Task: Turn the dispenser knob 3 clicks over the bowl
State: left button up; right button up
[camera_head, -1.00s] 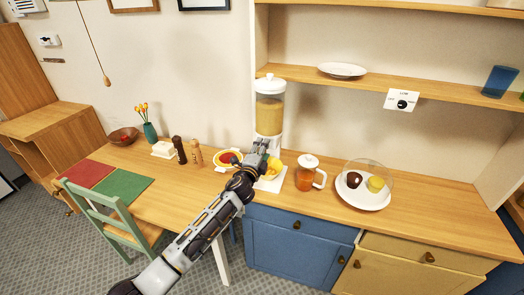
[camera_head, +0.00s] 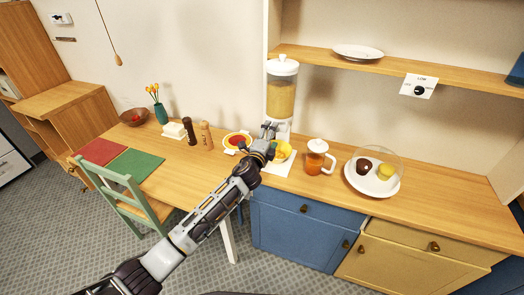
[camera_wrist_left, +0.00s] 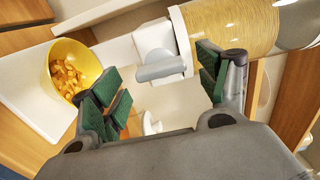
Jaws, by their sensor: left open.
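The cereal dispenser (camera_head: 282,97) stands on the counter with a clear, filled hopper and white lid. In the left wrist view its hopper (camera_wrist_left: 228,28) lies tilted across the top right. The grey knob (camera_wrist_left: 162,70) sticks out below the hopper, between the finger lines, apart from both fingers as far as I can tell. The yellow bowl (camera_wrist_left: 60,52) holds orange pieces and sits on the white base beside the knob; it also shows in the head view (camera_head: 287,152), partly hidden by my gripper. My left gripper (camera_head: 268,129) is open in front of the dispenser's lower part.
A glass jug (camera_head: 316,160) and a domed plate (camera_head: 372,185) stand right of the dispenser. A red-filled plate (camera_head: 237,141), two mills and a vase (camera_head: 161,112) stand to the left. A shelf (camera_head: 310,55) runs behind. A green chair (camera_head: 125,205) stands in front.

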pick_arm(q)
jog(key=v, duration=1)
dwell(0.3)
jog(key=shift+s, duration=0.15)
dwell(0.4)
